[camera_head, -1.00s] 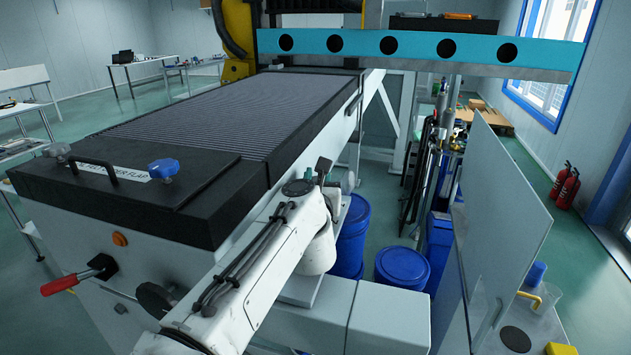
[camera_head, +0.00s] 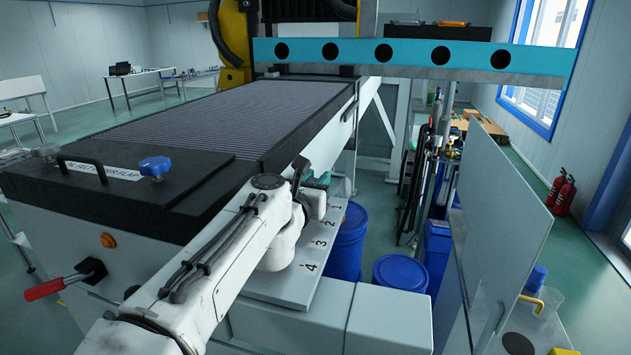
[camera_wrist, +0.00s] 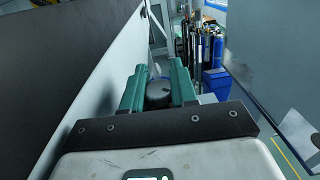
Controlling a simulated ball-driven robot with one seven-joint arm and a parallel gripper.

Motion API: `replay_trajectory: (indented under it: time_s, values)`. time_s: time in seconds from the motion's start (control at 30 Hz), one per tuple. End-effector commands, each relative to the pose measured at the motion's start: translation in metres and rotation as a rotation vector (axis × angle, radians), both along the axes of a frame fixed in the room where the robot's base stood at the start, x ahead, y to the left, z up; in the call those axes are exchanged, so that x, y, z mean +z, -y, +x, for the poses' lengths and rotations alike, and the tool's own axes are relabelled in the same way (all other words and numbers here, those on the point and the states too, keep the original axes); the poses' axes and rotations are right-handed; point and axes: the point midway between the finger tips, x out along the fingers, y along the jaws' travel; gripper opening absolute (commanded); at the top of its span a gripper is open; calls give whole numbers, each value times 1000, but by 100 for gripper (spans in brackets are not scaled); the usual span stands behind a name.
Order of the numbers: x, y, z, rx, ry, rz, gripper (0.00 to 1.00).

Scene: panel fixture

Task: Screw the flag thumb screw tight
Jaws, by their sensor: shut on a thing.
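My gripper (camera_wrist: 158,90) has green fingers and is closed around a dark round piece (camera_wrist: 158,94) in the wrist view. I cannot tell whether this piece is part of the flag thumb screw. In the head view the green fingers (camera_head: 320,181) show partly behind my white wrist, by the machine's right side, above a white ledge (camera_head: 290,287) with printed numbers; what they hold is hidden. A blue winged knob (camera_head: 155,166) and a grey knob (camera_head: 46,152) stand on the black front panel (camera_head: 120,205), well left of my gripper.
A black handle (camera_head: 82,166) and a white label lie on the panel. A red-handled lever (camera_head: 60,286) sticks out at the machine's front. Blue drums (camera_head: 401,272) stand beyond the ledge. A tall grey sheet (camera_head: 505,210) stands at right. A teal beam (camera_head: 410,55) spans the back.

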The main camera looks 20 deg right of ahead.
Motion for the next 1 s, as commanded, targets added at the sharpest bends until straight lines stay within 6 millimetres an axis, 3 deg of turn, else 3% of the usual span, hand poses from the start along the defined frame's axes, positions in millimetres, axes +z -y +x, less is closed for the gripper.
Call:
replay_trajectory:
  time_s: [0.07,0.1,0.33,0.67,1.0]
  values:
    - [0,-1,0,3,0,0,0]
    - [0,-1,0,3,0,0,30]
    - [0,-1,0,2,0,0,52]
    - [1,-4,-4,2,0,0,53]
    - [0,-37,-43,3,1,-1,53]
